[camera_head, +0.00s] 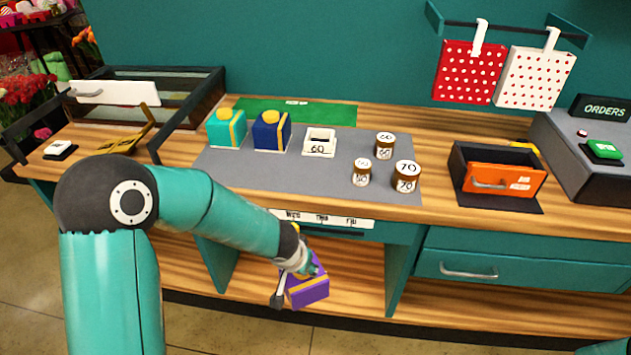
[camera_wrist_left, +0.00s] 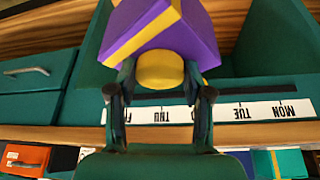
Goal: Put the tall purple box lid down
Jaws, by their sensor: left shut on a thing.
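The purple lid (camera_head: 309,293) has a yellow stripe and a yellow round knob. My left gripper (camera_head: 302,266) is shut on the knob and holds the lid in front of the open shelf below the counter. In the left wrist view the lid (camera_wrist_left: 188,35) hangs beyond the fingers, and the fingertips of my left gripper (camera_wrist_left: 160,82) sit on both sides of the knob (camera_wrist_left: 160,70). Whether the lid touches the shelf floor cannot be told. My right gripper is not in view.
The open shelf (camera_head: 350,281) has a wood floor and teal side walls; a day strip (camera_head: 322,219) runs above it. On the grey mat (camera_head: 330,177) stand a teal box (camera_head: 226,132), a blue box (camera_head: 271,135), a white holder (camera_head: 319,147) and brown-sided weights (camera_head: 406,179). An orange-front drawer (camera_head: 502,182) stands right.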

